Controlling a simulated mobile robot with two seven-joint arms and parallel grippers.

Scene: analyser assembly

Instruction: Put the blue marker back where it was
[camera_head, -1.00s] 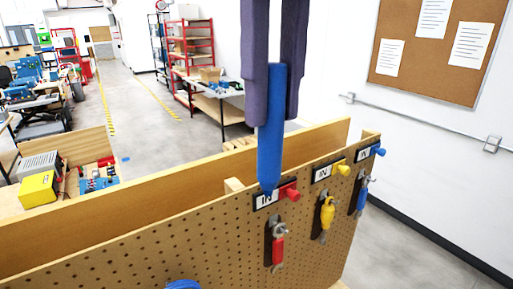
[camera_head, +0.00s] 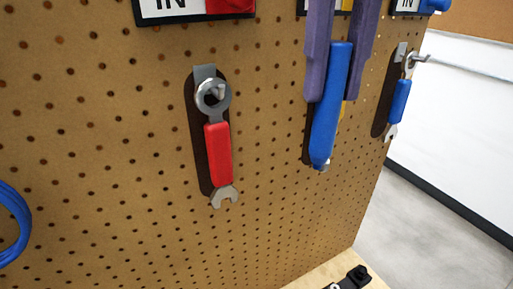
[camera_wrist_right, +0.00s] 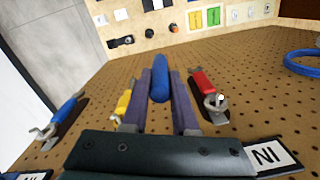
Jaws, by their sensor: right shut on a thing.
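The blue marker (camera_head: 327,110) is a smooth blue rod with a rounded end. My right gripper (camera_head: 338,75) is shut on it, with one purple finger on each side. In the head view the marker points down in front of the pegboard and covers most of the yellow-handled wrench. The right wrist view also shows the marker (camera_wrist_right: 160,84) between the fingers (camera_wrist_right: 161,100), with the yellow wrench (camera_wrist_right: 123,104) beside it. I cannot tell whether the marker touches the board. My left gripper is not in view.
A red wrench (camera_head: 217,150) and a blue wrench (camera_head: 399,100) hang on the pegboard (camera_head: 110,170) either side of the marker. A blue cable loop (camera_head: 14,225) is at the left edge. A black item (camera_head: 350,279) lies on the ledge below.

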